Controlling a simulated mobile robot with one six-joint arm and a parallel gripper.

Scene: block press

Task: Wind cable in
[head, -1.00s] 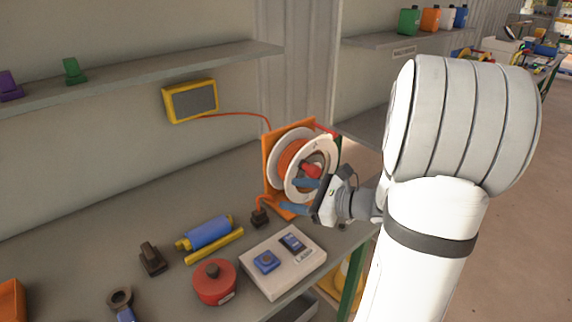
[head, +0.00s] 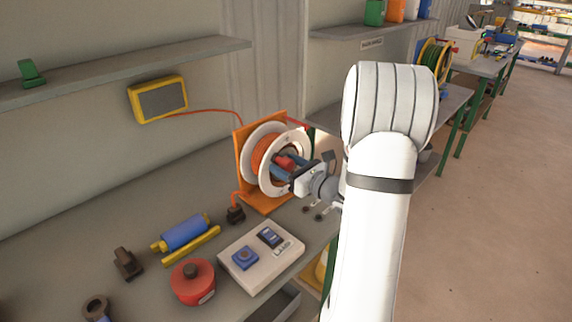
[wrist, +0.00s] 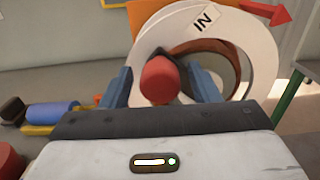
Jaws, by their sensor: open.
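The cable reel (head: 262,158) has white flanges and orange cable, and stands in an orange frame (head: 246,190) on the bench. An orange cable runs from it to a yellow-framed box (head: 158,99) on the wall. In the wrist view the near flange (wrist: 262,62) bears a label "IN" (wrist: 204,19), beside a red arrow (wrist: 268,13). The reel's red crank knob (wrist: 160,80) points toward the wrist camera. My gripper (wrist: 161,86) is open, its blue fingers on either side of the knob, with a gap visible on each side. In the head view it is at the reel's front (head: 284,165).
A black plug (head: 235,214) sits below the frame. A white switch box (head: 262,256), a red round pot (head: 192,282), a blue cylinder (head: 184,232) and a yellow bar (head: 192,245) lie nearer. Open floor (head: 500,190) is at the right.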

